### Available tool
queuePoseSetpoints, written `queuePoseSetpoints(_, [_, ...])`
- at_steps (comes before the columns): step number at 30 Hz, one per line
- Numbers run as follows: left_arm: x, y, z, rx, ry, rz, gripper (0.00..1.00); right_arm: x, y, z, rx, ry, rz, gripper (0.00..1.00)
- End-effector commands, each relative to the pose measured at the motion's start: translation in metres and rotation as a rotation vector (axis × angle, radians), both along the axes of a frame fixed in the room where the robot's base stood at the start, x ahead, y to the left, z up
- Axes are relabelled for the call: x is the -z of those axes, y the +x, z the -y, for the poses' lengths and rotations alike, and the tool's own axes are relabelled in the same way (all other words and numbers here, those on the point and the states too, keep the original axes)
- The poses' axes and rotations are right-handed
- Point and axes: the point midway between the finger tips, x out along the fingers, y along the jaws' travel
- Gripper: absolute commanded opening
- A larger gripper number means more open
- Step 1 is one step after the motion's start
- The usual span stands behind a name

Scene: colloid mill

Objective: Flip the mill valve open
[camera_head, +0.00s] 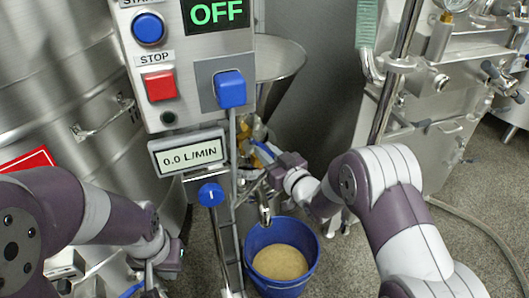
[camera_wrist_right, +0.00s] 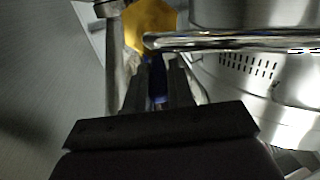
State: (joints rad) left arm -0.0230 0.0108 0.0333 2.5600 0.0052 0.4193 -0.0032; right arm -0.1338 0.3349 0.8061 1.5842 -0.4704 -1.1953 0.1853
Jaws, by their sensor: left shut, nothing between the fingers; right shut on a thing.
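The mill's valve shows as a blue handle (camera_head: 265,155) beside a yellow part (camera_head: 258,132), below and right of the control box. In the right wrist view the blue handle (camera_wrist_right: 158,86) lies between my fingers, with the yellow part (camera_wrist_right: 150,25) just beyond. My right gripper (camera_head: 267,160) is shut on the blue handle; the arm hides part of the valve. My left gripper (camera_head: 150,278) is low at the left, away from the valve, shut and empty; its tips are hard to make out.
The control box (camera_head: 184,100) shows OFF, and its meter (camera_head: 189,155) reads 0.0 L/MIN. A blue bucket (camera_head: 311,262) with tan contents stands below the spout (camera_head: 265,214). A steel hopper (camera_head: 285,60) is behind.

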Motion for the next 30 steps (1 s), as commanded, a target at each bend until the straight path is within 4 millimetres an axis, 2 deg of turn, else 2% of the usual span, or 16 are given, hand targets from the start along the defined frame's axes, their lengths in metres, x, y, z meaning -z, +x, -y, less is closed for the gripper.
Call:
queuePoseSetpoints(5, [0.000, 0.000, 0.000, 0.000, 0.000, 0.000, 0.00, 0.000, 0.000, 0.000, 0.001, 0.000, 0.001, 0.00])
queuePoseSetpoints(6, [0.000, 0.000, 0.000, 0.000, 0.000, 0.000, 0.00, 0.000, 0.000, 0.000, 0.001, 0.000, 0.001, 0.32])
queuePoseSetpoints(8, [0.000, 0.000, 0.000, 0.000, 0.000, 0.000, 0.00, 0.000, 0.000, 0.000, 0.002, 0.000, 0.001, 0.48])
queuePoseSetpoints(16, [0.000, 0.000, 0.000, 0.000, 0.000, 0.000, 0.00, 0.000, 0.000, 0.000, 0.002, -0.001, 0.001, 0.48])
queuePoseSetpoints(19, [-0.008, 0.000, 0.000, 0.000, 0.000, 0.000, 0.00, -0.003, -0.008, 0.006, 0.004, -0.002, -0.001, 0.48])
queuePoseSetpoints(24, [-0.031, 0.000, 0.000, 0.000, 0.000, 0.000, 0.00, -0.007, -0.044, 0.029, 0.006, 0.000, -0.004, 0.48])
queuePoseSetpoints(30, [-0.048, 0.000, 0.000, 0.000, 0.000, 0.000, 0.00, -0.005, -0.086, 0.056, 0.006, 0.000, -0.004, 0.48])
